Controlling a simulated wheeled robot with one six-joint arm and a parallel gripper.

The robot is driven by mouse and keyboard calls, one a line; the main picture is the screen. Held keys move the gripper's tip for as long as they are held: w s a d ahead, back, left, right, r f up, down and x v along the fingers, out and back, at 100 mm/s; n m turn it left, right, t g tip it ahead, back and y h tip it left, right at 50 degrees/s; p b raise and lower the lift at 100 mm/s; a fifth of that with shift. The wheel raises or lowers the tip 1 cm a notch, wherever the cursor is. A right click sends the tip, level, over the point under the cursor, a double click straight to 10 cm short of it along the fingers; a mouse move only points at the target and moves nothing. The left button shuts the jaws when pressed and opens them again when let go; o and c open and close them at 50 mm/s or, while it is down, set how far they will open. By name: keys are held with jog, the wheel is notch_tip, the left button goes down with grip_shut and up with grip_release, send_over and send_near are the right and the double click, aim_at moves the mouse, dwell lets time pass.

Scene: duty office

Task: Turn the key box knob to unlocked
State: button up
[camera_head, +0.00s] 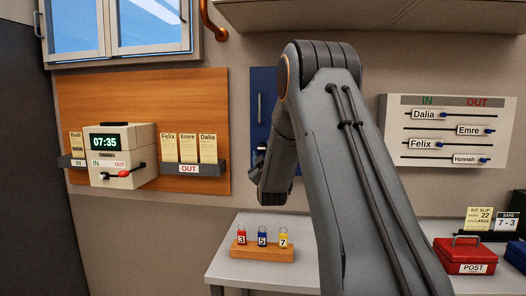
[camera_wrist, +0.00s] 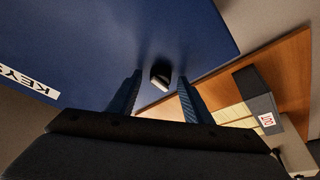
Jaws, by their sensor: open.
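The key box is a blue wall box (camera_head: 262,90), partly hidden behind my arm in the head view. In the wrist view its blue front (camera_wrist: 130,40) fills much of the picture, with a white "KEYS" label (camera_wrist: 30,82). The knob (camera_wrist: 160,76) is a small dark piece with a pale end. It lies between and a little beyond the two fingers of my gripper (camera_wrist: 158,92). The fingers are apart, one on each side of the knob, with nothing held. I cannot tell whether they touch the box. The gripper's fingers are hidden in the head view.
A wooden board (camera_head: 150,88) with a time clock (camera_head: 118,155) and card racks hangs left of the key box. A table (camera_head: 225,268) below holds a wooden key stand (camera_head: 262,252) and a red POST box (camera_head: 466,256). An IN/OUT slider board (camera_head: 450,130) is at right.

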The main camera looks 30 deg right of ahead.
jog(key=c, duration=1.1)
jog(key=shift+o, duration=0.2)
